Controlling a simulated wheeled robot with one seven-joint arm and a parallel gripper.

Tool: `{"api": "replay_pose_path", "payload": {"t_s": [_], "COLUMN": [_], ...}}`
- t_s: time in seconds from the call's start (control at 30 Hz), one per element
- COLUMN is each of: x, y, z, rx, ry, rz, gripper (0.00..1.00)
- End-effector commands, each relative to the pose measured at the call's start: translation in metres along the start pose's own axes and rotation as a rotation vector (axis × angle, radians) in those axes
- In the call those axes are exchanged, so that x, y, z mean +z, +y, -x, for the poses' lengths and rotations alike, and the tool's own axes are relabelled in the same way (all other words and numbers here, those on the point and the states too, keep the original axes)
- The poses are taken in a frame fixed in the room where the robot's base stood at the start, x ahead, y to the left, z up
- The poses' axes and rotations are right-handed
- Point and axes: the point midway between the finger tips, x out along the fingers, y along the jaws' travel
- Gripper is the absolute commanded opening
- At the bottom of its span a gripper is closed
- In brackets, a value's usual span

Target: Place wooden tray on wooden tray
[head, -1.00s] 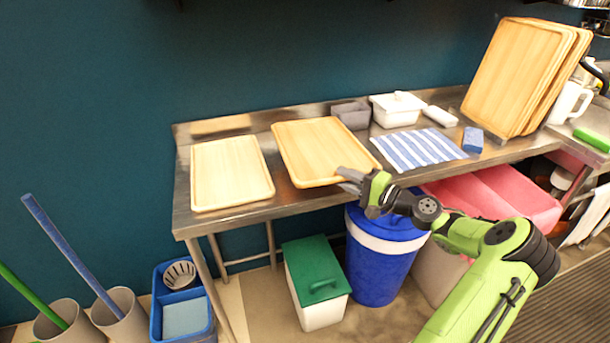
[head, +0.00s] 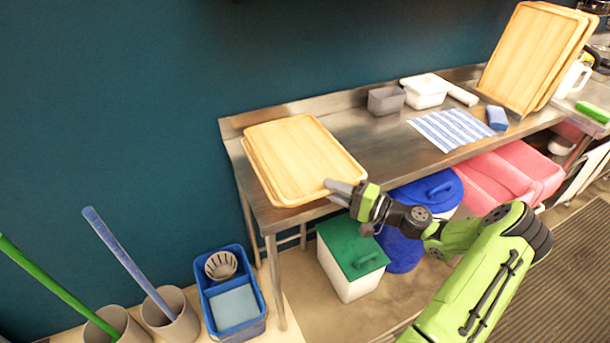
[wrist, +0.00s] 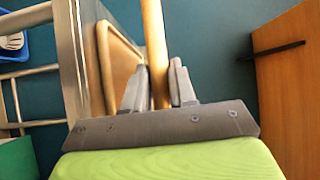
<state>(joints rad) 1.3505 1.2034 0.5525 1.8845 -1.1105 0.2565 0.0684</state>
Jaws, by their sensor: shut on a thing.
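My gripper (head: 341,190) is shut on the near right edge of a wooden tray (head: 305,155). In the head view this held tray lies over a second wooden tray (head: 250,160), which shows only as a strip along the left side. In the wrist view my gripper (wrist: 160,85) pinches the held tray (wrist: 154,40) by its rim. The lower tray (wrist: 120,62) is beside it there, on the steel table (wrist: 77,60). A gap shows between the two trays in that view; whether they touch farther along is hidden.
Larger wooden boards (head: 530,55) lean at the back right. A striped cloth (head: 450,128), a grey bin (head: 386,100) and a white container (head: 424,90) stand on the table. Bare steel (head: 375,140) lies right of the trays. Below are a green-lidded bin (head: 352,245) and a blue bucket (head: 235,295).

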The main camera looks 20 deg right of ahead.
Motion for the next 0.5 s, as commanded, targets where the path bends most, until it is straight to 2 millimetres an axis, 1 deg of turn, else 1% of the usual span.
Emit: {"api": "replay_pose_path", "payload": {"t_s": [0.03, 0.1, 0.27, 0.4, 0.5], "x": [0.001, 0.002, 0.002, 0.003, 0.003], "y": [0.016, 0.029, 0.048, 0.073, 0.077], "z": [0.000, 0.000, 0.001, 0.002, 0.002], "rx": [-0.005, -0.005, -0.005, -0.005, -0.004], "ry": [-0.001, -0.001, 0.000, 0.000, 0.000], "rz": [-0.002, -0.002, 0.001, 0.000, 0.003], "gripper": [0.00, 0.00, 0.00, 0.00, 0.00]}}
